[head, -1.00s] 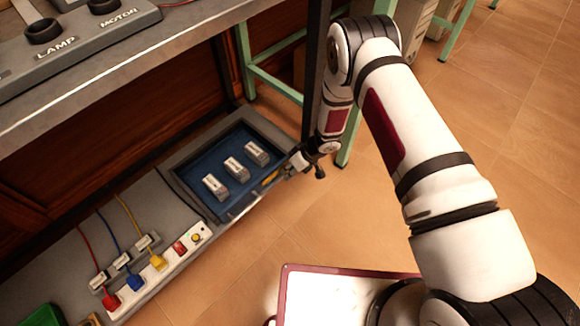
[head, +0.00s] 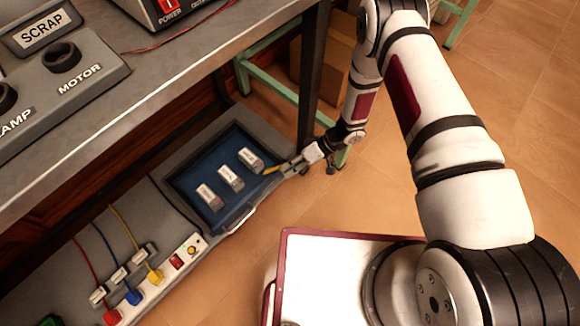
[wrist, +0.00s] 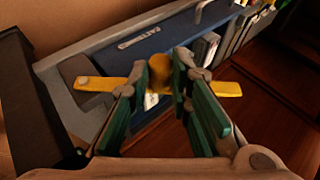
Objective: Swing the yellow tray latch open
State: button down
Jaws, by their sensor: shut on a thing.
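The yellow latch (head: 271,169) is at the front right corner of the blue tray (head: 222,212), which sits low under the bench. In the wrist view the yellow latch (wrist: 98,84) is a flat bar running across the picture, with a raised middle part between the fingers. My gripper (head: 284,170) is at the latch from the right. In the wrist view my gripper (wrist: 164,78) is closed on that raised part, with the bar showing on both sides of the fingers. The latch's far side is hidden.
Three white labelled blocks (head: 230,178) lie in the tray. A white power strip (head: 163,275) with red, blue and yellow plugs is to its left. The grey bench top (head: 150,93) overhangs it. A dark bench leg (head: 311,80) stands near my arm.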

jog(key=shift+w+d+r, duration=0.15)
jog(key=shift+w+d, duration=0.65)
jog(key=shift+w, duration=0.25)
jog(key=shift+d, duration=0.1)
dwell(0.9)
jog(key=c, duration=1.5)
grip_release()
jog(key=shift+o, duration=0.2)
jog(key=shift+s+a, duration=0.2)
jog(key=shift+d, duration=0.1)
